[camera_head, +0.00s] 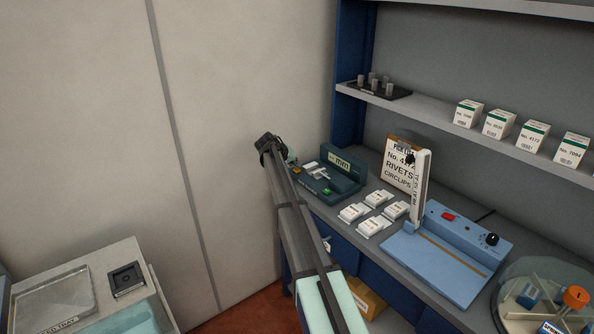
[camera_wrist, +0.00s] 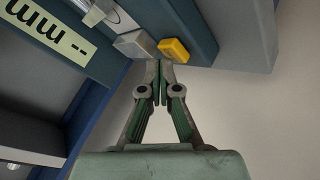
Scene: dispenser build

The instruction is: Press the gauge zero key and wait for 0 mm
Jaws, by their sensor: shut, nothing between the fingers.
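The gauge (camera_head: 343,163) is a dark teal unit with a pale display on the shelf bench in the head view. In the wrist view its display (camera_wrist: 50,36) shows dashes and "mm", with no number legible. A yellow key (camera_wrist: 174,50) stands on the gauge's dark edge, beside a grey block (camera_wrist: 133,44). My gripper (camera_wrist: 160,66) is shut and empty, its fingertips close to the yellow key and the grey block. I cannot tell whether they touch. No lettering shows on the yellow key. My arm hides part of the gauge's left end in the head view.
White cartons (camera_head: 374,198) lie right of the gauge, before a pick list board (camera_head: 401,165). A blue device (camera_head: 455,250) with an upright post stands further right. A shelf (camera_head: 450,121) hangs above. A pale wall (camera_head: 240,80) is close on the left.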

